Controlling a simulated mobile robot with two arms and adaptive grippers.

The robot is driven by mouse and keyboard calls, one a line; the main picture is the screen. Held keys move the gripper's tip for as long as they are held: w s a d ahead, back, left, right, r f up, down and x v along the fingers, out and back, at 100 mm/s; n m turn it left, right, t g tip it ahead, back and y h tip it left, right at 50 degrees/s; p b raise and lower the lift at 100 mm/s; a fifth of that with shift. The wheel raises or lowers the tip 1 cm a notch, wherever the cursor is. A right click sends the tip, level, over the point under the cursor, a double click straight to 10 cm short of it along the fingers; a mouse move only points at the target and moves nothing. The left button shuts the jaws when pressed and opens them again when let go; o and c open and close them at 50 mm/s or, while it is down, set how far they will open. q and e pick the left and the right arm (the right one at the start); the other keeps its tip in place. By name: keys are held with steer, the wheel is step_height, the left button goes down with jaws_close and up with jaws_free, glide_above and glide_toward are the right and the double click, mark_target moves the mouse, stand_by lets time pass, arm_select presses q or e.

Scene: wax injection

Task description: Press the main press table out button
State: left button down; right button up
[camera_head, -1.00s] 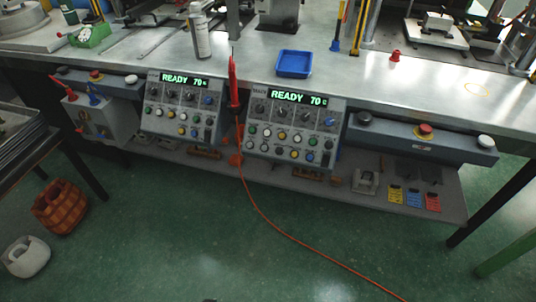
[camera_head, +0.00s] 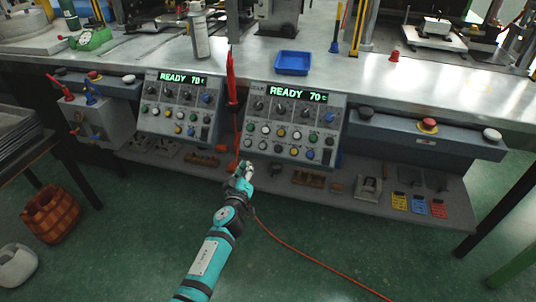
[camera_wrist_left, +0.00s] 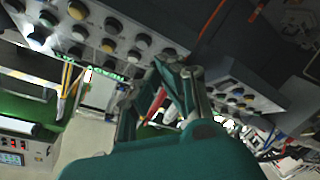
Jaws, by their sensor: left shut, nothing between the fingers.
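Two grey control panels hang on the front of the metal bench in the head view, a left one (camera_head: 178,106) and a main one (camera_head: 290,125) to its right. Both displays read READY 70. Each panel has knobs and rows of coloured buttons; their labels are too small to read. My left gripper (camera_head: 244,170) is below the main panel's lower left corner, apart from it. In the left wrist view the left gripper (camera_wrist_left: 172,75) shows with its fingers together and empty, and a panel with buttons (camera_wrist_left: 100,28) fills the upper left. My right gripper is not in view.
A red-handled tool (camera_head: 232,80) with an orange cable hangs between the panels. A blue tray (camera_head: 293,63) and a spray can (camera_head: 199,32) stand on the bench (camera_head: 375,82). A lower shelf (camera_head: 330,190) holds small items. A blue-grey bar (camera_head: 420,137) carries a red button.

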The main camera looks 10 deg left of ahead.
arm_select(q)
step_height(320, 180, up, 8)
steer(key=w+n+t+b, duration=0.1)
steer(key=w+t, duration=0.1)
steer(key=shift+d+n, duration=0.4)
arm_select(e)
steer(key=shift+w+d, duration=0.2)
